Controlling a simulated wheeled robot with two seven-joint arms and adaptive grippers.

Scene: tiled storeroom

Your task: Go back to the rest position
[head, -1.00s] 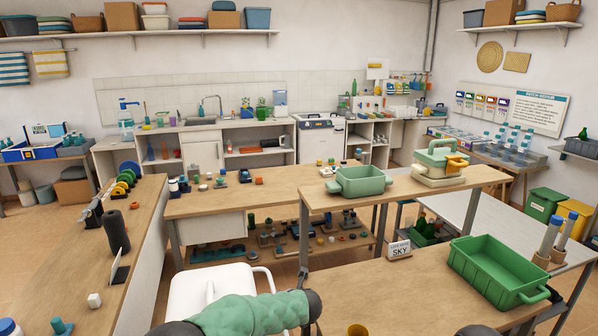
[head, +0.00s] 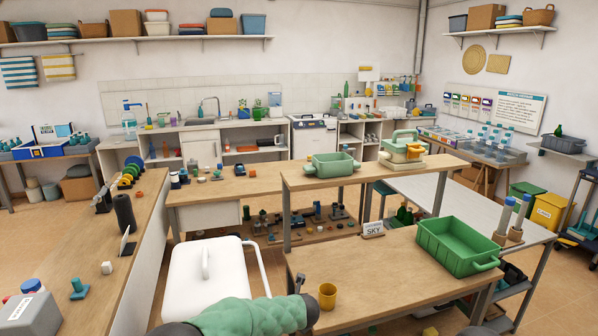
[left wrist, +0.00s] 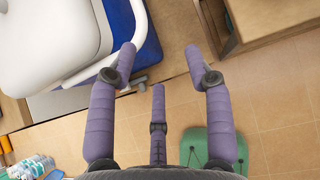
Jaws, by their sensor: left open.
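My left gripper (left wrist: 158,62) shows in the left wrist view. Its purple padded fingers are spread apart with nothing between them, over the tan tiled floor. In the head view my left arm, in a green sleeve, crosses the bottom middle beside the near bench; its fingers are not visible there. My right gripper is in neither view.
A white lidded bin or seat (head: 205,285) with a rail stands close to my left arm. A long counter (head: 75,270) runs along the left.

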